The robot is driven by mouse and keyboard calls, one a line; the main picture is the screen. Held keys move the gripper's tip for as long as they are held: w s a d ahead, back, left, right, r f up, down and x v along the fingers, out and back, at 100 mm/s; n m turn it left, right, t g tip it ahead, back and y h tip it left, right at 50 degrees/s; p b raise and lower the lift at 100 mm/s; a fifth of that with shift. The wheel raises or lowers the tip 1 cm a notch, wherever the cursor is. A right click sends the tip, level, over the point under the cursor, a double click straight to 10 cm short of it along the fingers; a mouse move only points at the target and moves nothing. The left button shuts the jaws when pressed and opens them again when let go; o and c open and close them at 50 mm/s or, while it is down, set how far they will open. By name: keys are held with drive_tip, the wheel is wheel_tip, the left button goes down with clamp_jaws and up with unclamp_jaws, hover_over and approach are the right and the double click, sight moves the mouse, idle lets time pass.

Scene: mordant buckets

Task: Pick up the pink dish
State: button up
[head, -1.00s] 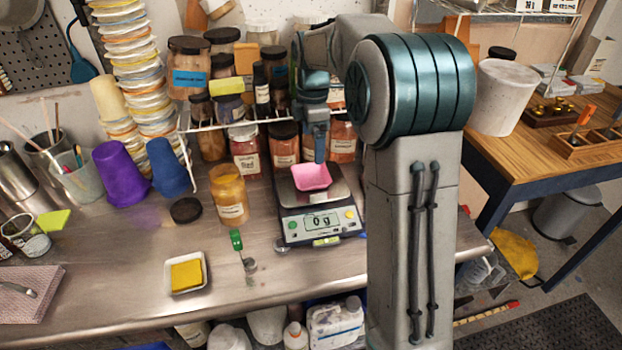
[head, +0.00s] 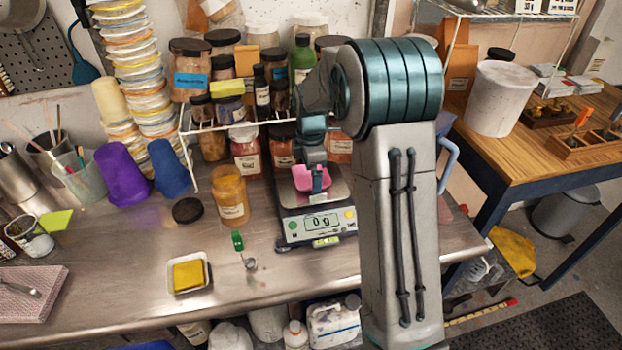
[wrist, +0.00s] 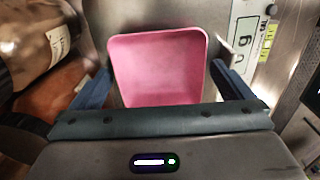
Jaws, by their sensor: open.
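The pink dish (head: 301,179) sits on the pan of the digital scale (head: 318,227), whose display reads 0 g. In the wrist view the dish (wrist: 158,62) is a square, shallow pink bowl, and its lower part is hidden by my gripper's body. My gripper (head: 315,182) is down over the dish in the head view and partly hides it. In the wrist view my gripper (wrist: 159,84) is open, with one blue finger on each side of the dish. I cannot tell whether either finger touches it.
A jar of yellow-orange powder (head: 231,197) stands just left of the scale. Behind the scale is a wire rack with several jars (head: 245,145). A small white tray with a yellow sponge (head: 188,272) lies front left.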

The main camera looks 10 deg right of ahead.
drive_tip(key=shift+f, duration=0.25)
idle(0.3)
drive_tip(key=c, duration=0.9)
drive_tip(key=shift+r, duration=0.1)
drive_tip(key=shift+c, duration=0.5)
